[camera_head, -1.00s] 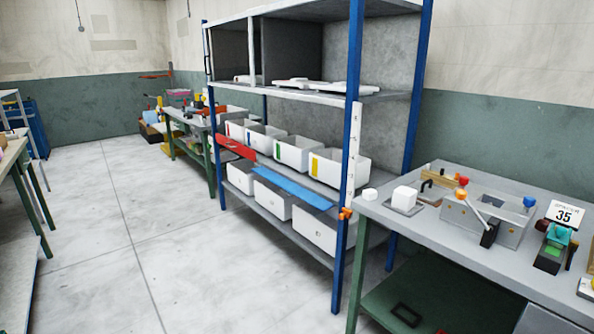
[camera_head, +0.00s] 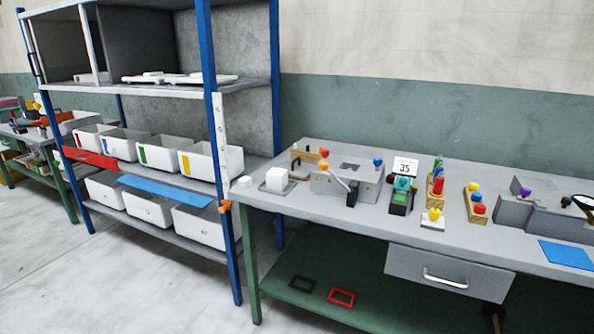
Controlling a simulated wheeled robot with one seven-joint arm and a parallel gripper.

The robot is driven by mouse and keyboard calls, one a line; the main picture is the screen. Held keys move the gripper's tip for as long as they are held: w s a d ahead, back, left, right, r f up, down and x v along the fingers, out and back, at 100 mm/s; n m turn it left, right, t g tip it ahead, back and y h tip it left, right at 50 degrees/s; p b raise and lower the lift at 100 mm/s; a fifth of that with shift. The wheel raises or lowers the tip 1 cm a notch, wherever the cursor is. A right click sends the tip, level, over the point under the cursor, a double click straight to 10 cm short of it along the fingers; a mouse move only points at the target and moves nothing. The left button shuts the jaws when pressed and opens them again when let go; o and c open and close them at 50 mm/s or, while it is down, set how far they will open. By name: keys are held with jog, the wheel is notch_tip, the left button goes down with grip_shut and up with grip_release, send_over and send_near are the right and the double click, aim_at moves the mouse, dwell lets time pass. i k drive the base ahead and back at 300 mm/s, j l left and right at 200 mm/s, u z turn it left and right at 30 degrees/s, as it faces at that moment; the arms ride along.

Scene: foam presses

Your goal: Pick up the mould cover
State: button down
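I cannot tell for sure which object is the mould cover. A grey metal press box (camera_head: 333,184) stands on the grey workbench (camera_head: 330,209), with an opening in its top, knobs and a black-ended lever. A wooden piece with a black handle (camera_head: 306,155) lies just behind it, partly hidden. A white foam block (camera_head: 276,179) sits on a grey plate left of the box, and a smaller white block (camera_head: 245,182) is at the bench's left end. A second grey fixture with a purple knob (camera_head: 525,191) stands at the right. My gripper is not in view.
A "35" sign (camera_head: 404,167), a green device (camera_head: 401,197) and wooden holders with coloured knobs (camera_head: 476,203) stand mid-bench. A blue mat (camera_head: 567,253) lies at right. The lower shelf holds black and red frames (camera_head: 341,297). Blue-posted shelving (camera_head: 219,150) with white bins stands left; floor is clear in front.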

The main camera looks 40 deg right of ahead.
aim_at(298, 170)
jog(key=z, duration=0.3)
jog(key=i+j+z, duration=0.65)
jog(key=i+l, duration=0.05)
jog(key=l, duration=0.05)
